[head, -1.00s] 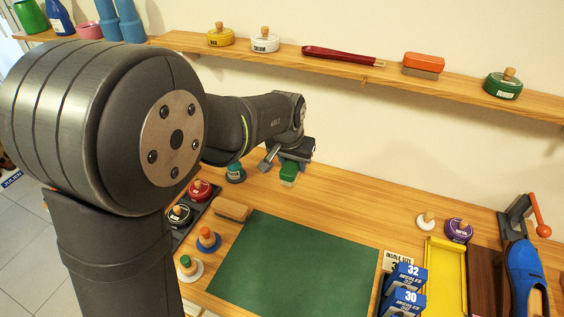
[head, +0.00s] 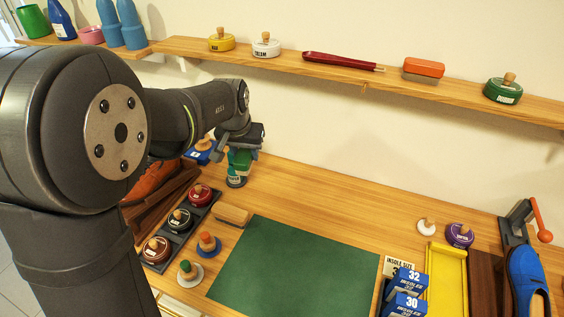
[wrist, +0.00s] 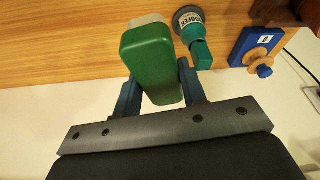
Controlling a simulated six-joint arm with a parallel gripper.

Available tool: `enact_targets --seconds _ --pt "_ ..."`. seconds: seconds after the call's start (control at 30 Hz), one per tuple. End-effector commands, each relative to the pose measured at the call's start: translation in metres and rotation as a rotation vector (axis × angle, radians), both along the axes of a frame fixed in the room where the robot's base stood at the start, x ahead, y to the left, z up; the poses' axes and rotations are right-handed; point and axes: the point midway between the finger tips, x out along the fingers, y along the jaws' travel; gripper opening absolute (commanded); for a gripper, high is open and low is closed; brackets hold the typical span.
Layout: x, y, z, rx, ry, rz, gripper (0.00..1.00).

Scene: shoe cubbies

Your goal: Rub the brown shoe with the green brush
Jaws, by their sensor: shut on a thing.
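My gripper (wrist: 162,90) is shut on the green brush (wrist: 148,52), whose pale bristle edge shows at the far end in the wrist view. In the head view my gripper (head: 243,147) holds the green brush (head: 239,157) above the back left of the bench, in front of the teal-topped bottle in the picture. A brown shoe (head: 148,181) sits at the left of the bench, largely hidden behind my arm. The brush is to its right and apart from it.
The teal-topped bottle (wrist: 190,22) stands close to the brush. A blue item with a wooden knob (wrist: 258,46) is near it. A dark tray of polish tins (head: 181,219) lies before the shoe. The green mat (head: 295,265) is clear.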

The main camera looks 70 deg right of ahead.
Motion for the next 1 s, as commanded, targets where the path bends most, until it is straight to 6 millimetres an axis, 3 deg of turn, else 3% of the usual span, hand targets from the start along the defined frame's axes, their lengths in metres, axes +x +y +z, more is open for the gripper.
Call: enact_targets --seconds 0.03,0.3,0.6,0.8,1.0 --pt "0.025 0.008 0.005 -0.001 0.0 0.043 0.2" --pt "0.136 0.06 0.03 -0.001 -0.001 0.238 0.2" --pt "0.238 0.141 0.056 -0.001 0.0 0.446 0.2" --pt "0.277 0.185 0.067 0.0 -0.001 0.538 0.2" --pt "0.29 0.202 0.071 0.001 0.001 0.573 0.2"
